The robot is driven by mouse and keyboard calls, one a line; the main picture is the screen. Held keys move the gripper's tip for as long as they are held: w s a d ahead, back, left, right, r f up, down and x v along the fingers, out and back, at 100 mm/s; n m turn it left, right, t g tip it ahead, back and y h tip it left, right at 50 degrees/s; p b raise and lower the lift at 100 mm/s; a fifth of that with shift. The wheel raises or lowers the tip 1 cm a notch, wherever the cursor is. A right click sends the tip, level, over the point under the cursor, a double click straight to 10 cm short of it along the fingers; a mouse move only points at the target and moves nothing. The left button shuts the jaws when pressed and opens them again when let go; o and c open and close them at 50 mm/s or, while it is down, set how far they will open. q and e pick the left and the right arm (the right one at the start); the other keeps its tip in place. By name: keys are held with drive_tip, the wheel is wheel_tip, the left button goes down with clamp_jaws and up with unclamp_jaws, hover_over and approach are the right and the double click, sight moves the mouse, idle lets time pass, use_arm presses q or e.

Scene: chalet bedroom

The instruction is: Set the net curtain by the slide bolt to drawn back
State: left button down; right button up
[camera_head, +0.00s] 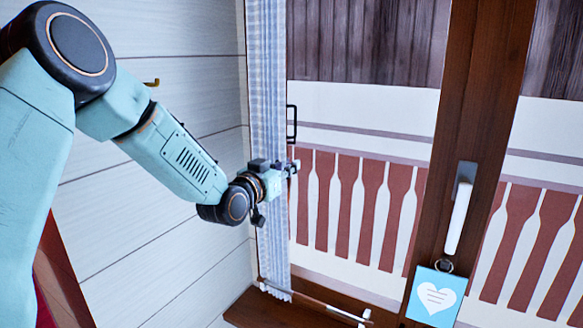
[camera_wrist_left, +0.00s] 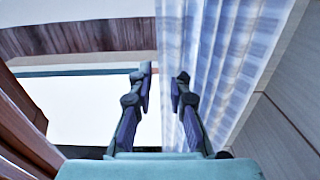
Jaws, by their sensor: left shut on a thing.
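The net curtain (camera_head: 268,80), pale blue and white checked, hangs in a narrow gathered strip at the left side of the window in the head view. It also fills the upper middle right of the left wrist view (camera_wrist_left: 225,60). My left gripper (camera_head: 293,168) is at the curtain's right edge, about halfway down. In the left wrist view my left gripper's fingertips (camera_wrist_left: 163,82) stand on either side of the curtain's edge, shut on it. I cannot make out a slide bolt for certain. My right gripper is not in view.
A black bracket-shaped handle (camera_head: 291,123) is at the curtain's edge above my gripper. A thin rod (camera_head: 315,303) runs along the sill. A window handle (camera_head: 460,208) and a blue heart tag (camera_head: 436,297) are on the brown frame. A brass hook (camera_head: 152,83) is on the wall.

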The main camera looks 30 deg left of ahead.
sight(281, 122)
use_arm(q)
drive_tip(key=shift+w+a+r, duration=0.1)
drive_tip(key=shift+a+r, duration=0.15)
drive_tip(key=shift+r, duration=0.2)
drive_tip(key=c, duration=1.6)
unclamp_jaws()
drive_tip(key=o, duration=0.4)
drive_tip(key=shift+s+a, duration=0.1)
drive_tip(key=shift+s, duration=0.35)
drive_tip(key=shift+w+d+f, duration=0.2)
drive_tip(key=shift+w, duration=0.15)
drive_tip(key=shift+r, duration=0.35)
drive_tip(key=r, duration=0.8)
drive_tip(key=shift+s+a+r, duration=0.1)
drive_tip(key=shift+s+r, duration=0.1)
drive_tip(key=shift+w+r, duration=0.15)
drive_tip(key=shift+r, duration=0.3)
drive_tip(key=shift+s+a, duration=0.1)
drive_tip(key=shift+s, duration=0.1)
